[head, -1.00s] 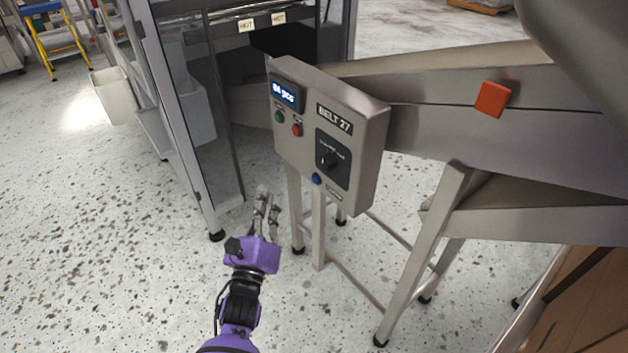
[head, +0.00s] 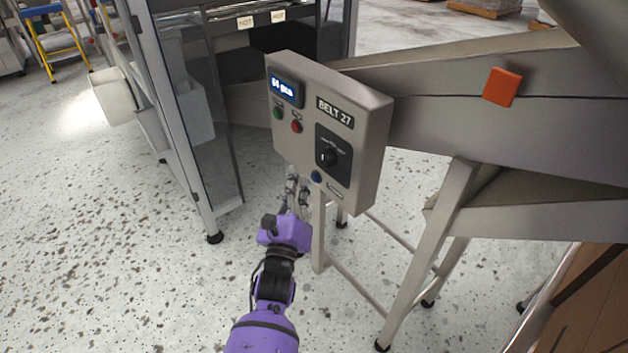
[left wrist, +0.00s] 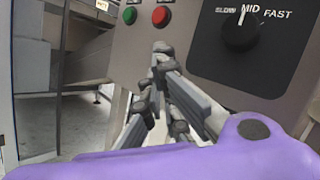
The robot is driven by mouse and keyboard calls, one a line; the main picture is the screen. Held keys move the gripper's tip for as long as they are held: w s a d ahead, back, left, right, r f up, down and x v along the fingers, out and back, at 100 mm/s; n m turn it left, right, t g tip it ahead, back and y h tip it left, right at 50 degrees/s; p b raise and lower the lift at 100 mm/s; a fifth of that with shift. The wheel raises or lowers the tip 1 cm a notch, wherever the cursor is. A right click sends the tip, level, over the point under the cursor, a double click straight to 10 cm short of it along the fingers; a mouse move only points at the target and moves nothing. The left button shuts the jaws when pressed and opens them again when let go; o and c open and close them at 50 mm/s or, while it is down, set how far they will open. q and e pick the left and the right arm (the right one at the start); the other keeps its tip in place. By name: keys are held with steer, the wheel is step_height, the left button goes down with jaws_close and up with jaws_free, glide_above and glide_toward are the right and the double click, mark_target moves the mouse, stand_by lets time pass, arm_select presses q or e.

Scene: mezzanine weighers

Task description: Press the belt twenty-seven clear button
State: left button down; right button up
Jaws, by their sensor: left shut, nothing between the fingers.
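The grey control box labelled BELT 27 (head: 372,110) stands on legs in the middle of the head view. On its face are a lit display (head: 285,88), a green button (head: 278,112), a red button (head: 296,126), a black dial (head: 328,157) and a blue button (head: 316,177) below the dial. The clear button's label is too small to read. My left gripper (head: 298,190) is shut and empty, just left of and below the blue button. In the left wrist view its fingers (left wrist: 160,50) point up before the panel, below the red button (left wrist: 161,16); the blue button is hidden there.
A conveyor side (head: 450,110) with an orange block (head: 502,87) runs to the right of the box. A metal-framed cabinet (head: 185,125) stands to the left. Support legs (head: 430,250) stand below the conveyor. Open speckled floor lies at the lower left.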

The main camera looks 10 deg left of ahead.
arm_select(q)
steer(key=shift+w, duration=0.1)
arm_select(e)
steer(key=shift+w+r, duration=0.1)
steer(key=shift+w, duration=0.45)
steer(key=shift+s, duration=0.15)
steer(key=shift+s+f, duration=0.2)
steer(key=shift+s, duration=0.4)
steer(key=shift+w, duration=0.2)
arm_select(q)
steer(key=shift+w+d, duration=0.35)
arm_select(e)
steer(key=shift+w+a, duration=0.1)
steer(key=shift+w, duration=0.35)
steer(key=shift+s, duration=0.2)
